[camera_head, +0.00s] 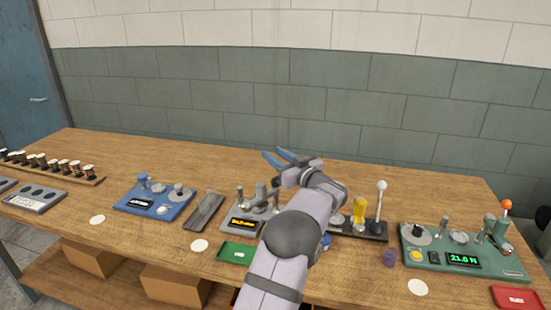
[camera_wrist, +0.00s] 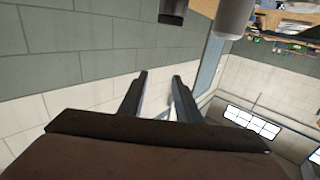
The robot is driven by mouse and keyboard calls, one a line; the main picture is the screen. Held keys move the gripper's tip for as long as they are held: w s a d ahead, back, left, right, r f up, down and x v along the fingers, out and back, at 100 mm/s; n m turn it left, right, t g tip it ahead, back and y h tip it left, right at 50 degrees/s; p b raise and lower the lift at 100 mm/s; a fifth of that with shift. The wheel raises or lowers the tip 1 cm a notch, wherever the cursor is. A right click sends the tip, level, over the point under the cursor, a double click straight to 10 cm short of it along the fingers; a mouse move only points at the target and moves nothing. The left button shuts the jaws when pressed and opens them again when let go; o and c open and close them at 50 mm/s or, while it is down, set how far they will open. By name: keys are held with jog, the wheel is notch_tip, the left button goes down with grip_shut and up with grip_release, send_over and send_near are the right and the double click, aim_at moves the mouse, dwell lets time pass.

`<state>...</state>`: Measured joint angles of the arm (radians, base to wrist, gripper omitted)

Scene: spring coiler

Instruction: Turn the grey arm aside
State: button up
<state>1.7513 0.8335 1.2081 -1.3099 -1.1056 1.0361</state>
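A grey machine (camera_head: 250,222) with a yellow-lit display stands on the wooden bench, near its middle. Upright grey posts and a short grey arm (camera_head: 262,191) rise from it, partly covered by my own arm. My gripper (camera_head: 272,153) is above and behind this machine, with its bluish fingers apart and nothing between them. In the wrist view my gripper (camera_wrist: 160,77) is also open and empty. A light grey cylinder (camera_wrist: 233,16) and a dark cylinder (camera_wrist: 173,10) show at the top there; I cannot tell which parts they are.
A blue machine (camera_head: 153,197) and a dark grey tray (camera_head: 204,211) lie to the left. A black-based device with a white-knobbed lever (camera_head: 380,202) and a green machine (camera_head: 462,250) stand to the right. A green tray (camera_head: 237,252) lies in front. The bench's back strip is clear.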

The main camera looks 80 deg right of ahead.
jog(key=shift+w+f, duration=0.1)
jog(key=c, duration=0.5)
jog(key=shift+w+d+f, duration=0.15)
jog(key=shift+w+d, duration=0.05)
jog(key=shift+w, duration=0.05)
grip_shut()
jog(key=w+d+f+n+g+h+b, duration=0.1)
jog(key=w+d+f+g+b, duration=0.1)
jog(key=w+f+g, duration=0.45)
jog(key=w+d+f+n+g+b, duration=0.15)
jog(key=w+f+g, duration=0.25)
jog(key=w, duration=0.5)
jog(key=w+a+f+m+g+b, duration=0.2)
jog(key=w+a+m+g+b, duration=0.1)
jog(key=a+g, duration=1.2)
jog(key=a, duration=0.3)
